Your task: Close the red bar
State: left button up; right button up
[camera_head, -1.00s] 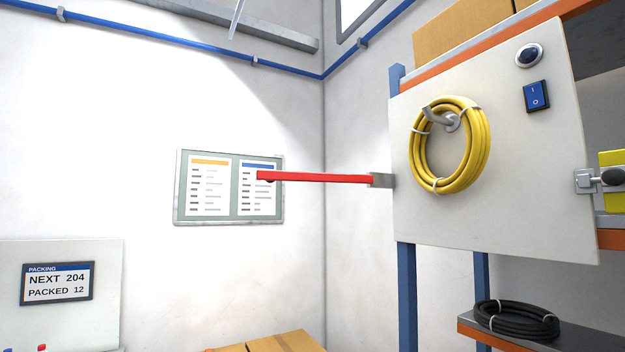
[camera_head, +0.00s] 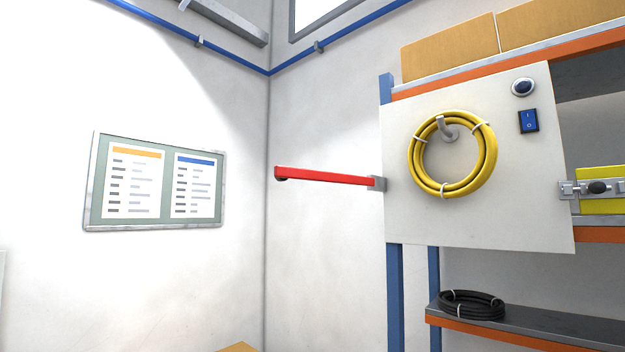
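The red bar (camera_head: 325,177) sticks out to the left from a grey bracket (camera_head: 377,184) at the left edge of a white panel (camera_head: 540,210). It lies nearly level, with its free end at the left in front of the wall corner. A metal latch with a dark knob (camera_head: 597,188) sits at the panel's right edge. Neither of my grippers shows in the head view.
A yellow hose coil (camera_head: 489,165) hangs on the panel, with a blue switch (camera_head: 528,121) and a round button (camera_head: 523,87) to its right. Behind stands a shelf rack with blue posts (camera_head: 395,290), boxes (camera_head: 450,48) and a black coil (camera_head: 472,306). Open space lies left of the panel.

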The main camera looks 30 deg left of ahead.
aim_at(281, 173)
jog(key=k+j+z, duration=0.1)
jog(key=j, duration=0.3)
jog(key=k+j+z, duration=0.25)
jog(key=k+j, duration=0.2)
jog(key=j, duration=0.25)
jog(key=k+j+z, duration=0.1)
jog(key=j, duration=0.25)
jog(key=k+j+z, duration=0.1)
jog(key=j, duration=0.2)
jog(key=k+j+z, duration=0.15)
jog(key=j+z, duration=0.1)
jog(key=j, duration=0.3)
jog(key=k+j+z, duration=0.1)
jog(key=j, duration=0.3)
jog(key=k+j+z, duration=0.1)
jog(key=j, duration=0.3)
jog(key=j+z, duration=0.25)
jog(key=j, duration=0.8)
